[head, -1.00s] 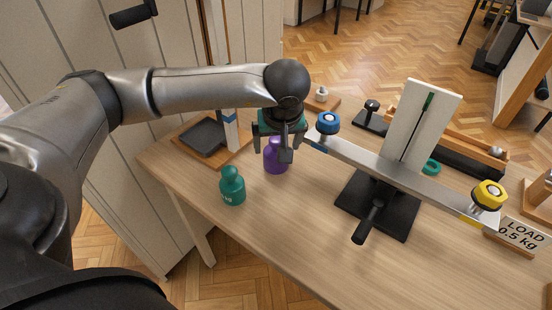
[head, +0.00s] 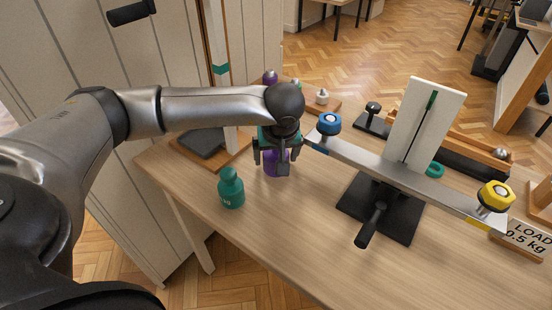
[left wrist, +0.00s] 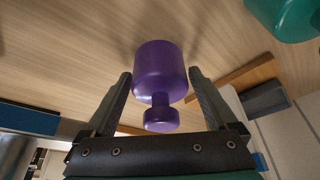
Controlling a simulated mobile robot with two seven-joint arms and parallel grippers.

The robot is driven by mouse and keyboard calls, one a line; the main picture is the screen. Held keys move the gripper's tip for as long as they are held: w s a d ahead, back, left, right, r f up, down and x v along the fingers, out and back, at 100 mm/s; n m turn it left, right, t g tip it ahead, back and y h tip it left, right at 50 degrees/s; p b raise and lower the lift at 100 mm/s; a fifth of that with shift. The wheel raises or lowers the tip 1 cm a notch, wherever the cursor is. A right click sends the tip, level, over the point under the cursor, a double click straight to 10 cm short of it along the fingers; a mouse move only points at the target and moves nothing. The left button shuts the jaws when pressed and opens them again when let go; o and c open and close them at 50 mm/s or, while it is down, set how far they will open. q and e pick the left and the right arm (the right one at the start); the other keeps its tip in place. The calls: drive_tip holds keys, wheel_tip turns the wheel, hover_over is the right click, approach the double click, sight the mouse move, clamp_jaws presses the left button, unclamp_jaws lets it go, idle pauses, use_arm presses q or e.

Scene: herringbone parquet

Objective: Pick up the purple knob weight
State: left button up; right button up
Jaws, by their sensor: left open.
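The purple knob weight (head: 271,170) stands upright on the wooden table, partly hidden behind my left gripper in the head view. My left gripper (head: 271,164) is open and lowered over it, with a finger on each side. In the left wrist view, the purple knob weight (left wrist: 160,72) is between the two open fingers (left wrist: 160,80), its narrow knob toward the palm and its wide body at the fingertips. Gaps show between the fingers and the knob. My right gripper is not in view.
A green knob weight (head: 231,188) stands close by at the left. A balance beam (head: 390,172) with blue and yellow knobs stands to the right on a black base. A dark tray (head: 203,141) and another purple knob (head: 270,76) are behind. The front table is clear.

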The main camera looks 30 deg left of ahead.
use_arm(q)
clamp_jaws()
drive_tip(key=shift+w+r, duration=0.1)
drive_tip(key=shift+r, duration=0.05)
idle(0.7)
